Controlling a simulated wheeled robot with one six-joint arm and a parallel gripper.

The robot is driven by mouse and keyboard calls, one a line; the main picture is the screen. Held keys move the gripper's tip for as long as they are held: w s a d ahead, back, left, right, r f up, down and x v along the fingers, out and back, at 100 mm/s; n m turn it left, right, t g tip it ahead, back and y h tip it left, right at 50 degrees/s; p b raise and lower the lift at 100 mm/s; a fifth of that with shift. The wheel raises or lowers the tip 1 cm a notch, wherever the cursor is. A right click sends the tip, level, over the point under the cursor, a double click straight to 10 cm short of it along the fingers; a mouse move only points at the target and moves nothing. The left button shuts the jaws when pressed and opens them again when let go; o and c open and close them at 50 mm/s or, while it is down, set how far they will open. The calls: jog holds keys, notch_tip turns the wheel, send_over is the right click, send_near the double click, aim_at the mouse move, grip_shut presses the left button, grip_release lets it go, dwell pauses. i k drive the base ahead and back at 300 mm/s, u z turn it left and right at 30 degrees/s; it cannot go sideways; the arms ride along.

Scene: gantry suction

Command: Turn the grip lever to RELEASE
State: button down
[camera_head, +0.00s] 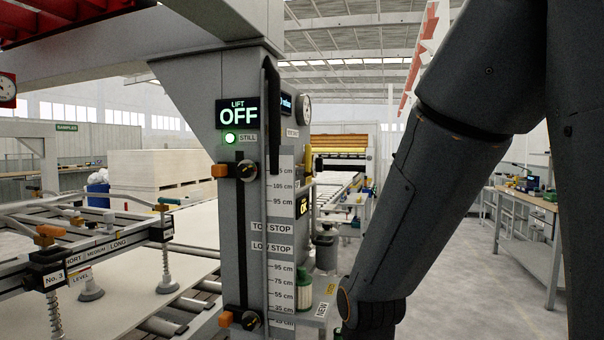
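No lever marked grip and no RELEASE label can be read in this view. The grey gantry column (228,208) stands in the middle, with a lit "LIFT OFF" display (237,114) and a green lamp marked STILL. A long dark upright bar (271,105) runs along the column's upper edge; I cannot tell what it is. The column's right side is seen steeply and partly hidden. My arm comes down on the right, its lowest visible part just right of the column's foot. My gripper is not in view.
Two orange-tipped stops, upper (220,170) and lower (225,319), sit on the column beside a cm scale (282,290). A suction frame (95,251) hangs over a pale sheet (196,224) at left. A workbench (530,211) stands right; open floor (468,285) lies before it.

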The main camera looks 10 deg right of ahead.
aim_at(301, 170)
jog(key=k, duration=0.5)
jog(key=z, duration=0.7)
jog(key=i, duration=0.8)
jog(key=u, duration=0.9)
